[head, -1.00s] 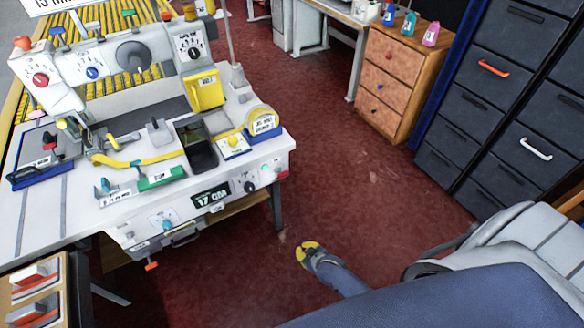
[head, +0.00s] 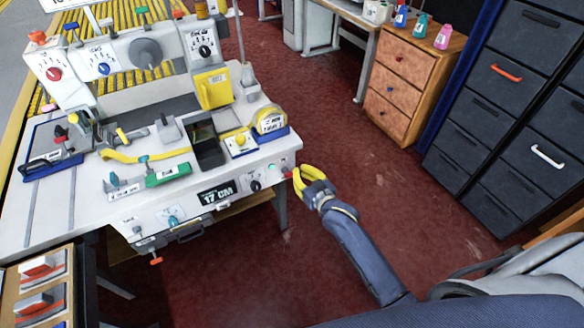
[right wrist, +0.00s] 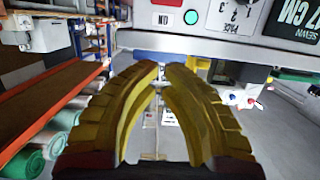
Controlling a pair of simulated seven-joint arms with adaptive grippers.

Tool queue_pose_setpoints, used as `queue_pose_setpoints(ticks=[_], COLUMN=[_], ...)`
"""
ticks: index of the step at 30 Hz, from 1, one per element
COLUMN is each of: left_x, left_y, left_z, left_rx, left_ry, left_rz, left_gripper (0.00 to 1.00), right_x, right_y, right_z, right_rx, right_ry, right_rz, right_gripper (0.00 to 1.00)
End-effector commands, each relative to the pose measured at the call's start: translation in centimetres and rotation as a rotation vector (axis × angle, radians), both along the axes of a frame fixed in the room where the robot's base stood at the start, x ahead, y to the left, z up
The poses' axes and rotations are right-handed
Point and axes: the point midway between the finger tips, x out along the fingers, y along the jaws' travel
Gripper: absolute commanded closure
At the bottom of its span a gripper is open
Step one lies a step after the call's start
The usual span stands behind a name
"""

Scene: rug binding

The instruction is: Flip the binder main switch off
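The binder (head: 150,72) stands on a white table. Its front panel carries a dial (head: 255,186), a green round button or lamp (head: 271,168) and a small red part (head: 287,174) at the right end. In the right wrist view the panel appears upside down, with an ON label (right wrist: 165,18) beside the green button (right wrist: 191,17) and red at the top edge. I cannot tell which part is the main switch. My right gripper (head: 311,173) is just right of the panel's end; its yellow fingers (right wrist: 161,68) almost meet at the tips, with nothing seen between them. My left gripper is out of view.
A wooden drawer unit (head: 398,85) and dark cabinets (head: 505,120) stand to the right. The red floor between table and cabinets is clear.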

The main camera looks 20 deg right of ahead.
Motion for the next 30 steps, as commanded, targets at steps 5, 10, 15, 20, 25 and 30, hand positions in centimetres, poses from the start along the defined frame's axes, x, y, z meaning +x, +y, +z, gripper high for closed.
queue_pose_setpoints(ticks=[5,10,15,20,25,30], left_x=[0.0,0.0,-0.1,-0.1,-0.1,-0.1], left_y=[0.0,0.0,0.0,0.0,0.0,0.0], left_z=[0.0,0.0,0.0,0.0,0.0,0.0], left_rx=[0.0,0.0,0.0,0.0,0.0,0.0], left_ry=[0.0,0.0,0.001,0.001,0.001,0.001], left_rz=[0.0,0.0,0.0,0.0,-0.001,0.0], left_gripper=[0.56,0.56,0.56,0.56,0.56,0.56], right_x=[0.0,0.1,1.3,3.6,6.6,9.4], right_y=[0.0,0.0,0.2,0.7,1.2,1.7], right_z=[0.0,-0.1,-0.2,-0.7,-1.3,-1.8], right_rx=[0.002,0.002,0.001,0.001,0.002,0.001], right_ry=[0.0,0.0,-0.001,0.0,0.0,0.0], right_rz=[0.0,0.0,0.0,0.0,-0.001,0.0], right_gripper=[1.0,1.0,1.0,1.0,1.0,1.0])
